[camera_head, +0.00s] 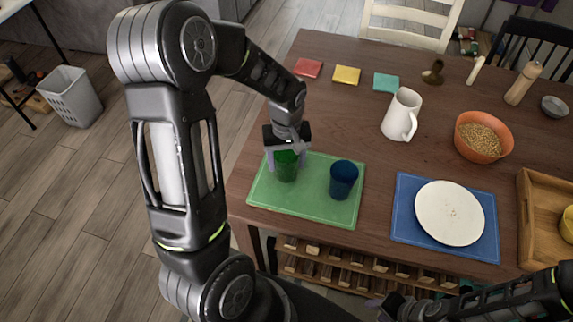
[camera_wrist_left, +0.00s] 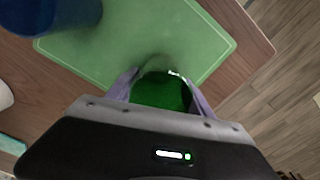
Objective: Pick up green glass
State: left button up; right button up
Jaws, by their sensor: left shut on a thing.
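The green glass (camera_head: 286,168) is upright at the left part of the green mat (camera_head: 318,212). My left gripper (camera_head: 286,158) comes down from above and is shut on the green glass, one finger on each side of it. In the left wrist view the green glass (camera_wrist_left: 160,92) shows between the two fingers (camera_wrist_left: 158,90). I cannot tell whether its base touches the mat. My right gripper (camera_head: 390,306) is low at the bottom of the head view, below the table edge; its fingers are too unclear to read.
A blue glass (camera_head: 343,180) stands on the mat to the right of the green glass. Further right are a white plate (camera_head: 449,212) on a blue mat (camera_head: 408,205), a white pitcher (camera_head: 401,115) and an orange bowl (camera_head: 483,136). Bare table lies behind the green mat.

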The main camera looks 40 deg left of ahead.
pick_arm(q)
jog(key=shift+c, duration=1.3)
notch_tip(320, 180, up, 10)
jog(key=shift+b, duration=0.35)
